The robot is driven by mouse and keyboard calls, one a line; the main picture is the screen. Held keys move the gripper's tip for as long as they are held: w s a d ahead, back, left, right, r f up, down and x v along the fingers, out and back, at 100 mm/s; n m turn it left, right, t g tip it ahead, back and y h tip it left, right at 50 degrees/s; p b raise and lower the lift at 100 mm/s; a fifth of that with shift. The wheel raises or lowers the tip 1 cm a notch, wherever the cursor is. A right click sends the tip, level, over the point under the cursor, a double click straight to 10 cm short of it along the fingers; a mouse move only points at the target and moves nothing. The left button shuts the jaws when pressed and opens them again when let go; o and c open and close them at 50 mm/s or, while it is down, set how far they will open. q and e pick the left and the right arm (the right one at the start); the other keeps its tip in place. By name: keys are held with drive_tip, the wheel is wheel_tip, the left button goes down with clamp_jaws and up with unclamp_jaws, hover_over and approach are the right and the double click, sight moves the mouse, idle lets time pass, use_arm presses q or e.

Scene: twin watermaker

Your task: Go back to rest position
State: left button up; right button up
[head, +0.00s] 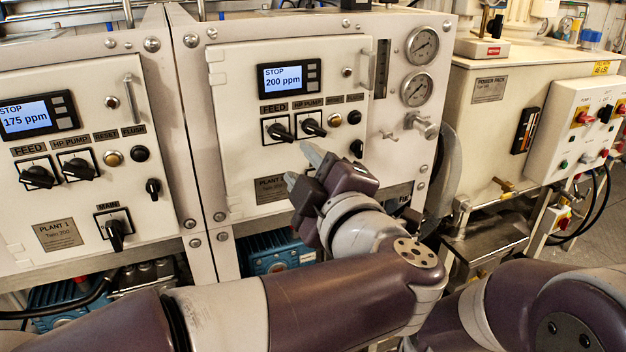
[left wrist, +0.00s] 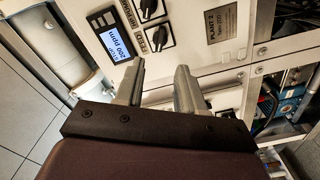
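My left gripper (head: 303,166) is in front of the lower part of the middle panel, which shows "STOP 200 ppm" on its display (head: 289,78). In the left wrist view the gripper (left wrist: 160,68) has its two grey fingers apart with nothing between them. The fingertips point at the panel below its FEED knob (head: 280,131) and HP PUMP knob (head: 313,126); I cannot tell the exact gap. My right arm shows at the lower right of the head view; its gripper is out of view.
The Plant 1 panel (head: 55,208) at left shows "STOP 175 ppm". Two gauges (head: 422,45) and a grey valve knob (head: 424,125) are right of the middle panel. A power pack (head: 488,120) with a switch box (head: 570,130) stands further right. Blue pumps (head: 275,252) sit below.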

use_arm(q)
drive_tip(key=v, duration=0.2)
drive_tip(key=shift+s+d, duration=0.1)
drive_tip(key=shift+s, duration=0.15)
drive_tip(key=shift+w, duration=0.1)
drive_tip(key=w+a+f+m+h+p, duration=0.1)
drive_tip(key=w+f+m+h+p, duration=0.1)
drive_tip(key=w+m+h+p, duration=0.5)
drive_tip(key=w+a+f+m+g+h, duration=0.2)
drive_tip(key=w+a+f+m+g, duration=0.15)
drive_tip(key=f+m, duration=0.35)
drive_tip(key=s+a+f+m+g+y+p, duration=0.2)
drive_tip(key=s+a+f+g+y, duration=0.1)
drive_tip(key=s+a+f+g, duration=0.9)
drive_tip(key=s+a+f, duration=0.5)
drive_tip(key=s, duration=0.2)
drive_tip(key=shift+s+a+p, duration=0.35)
drive_tip(key=shift+s+p, duration=0.05)
drive_tip(key=shift+f, duration=0.1)
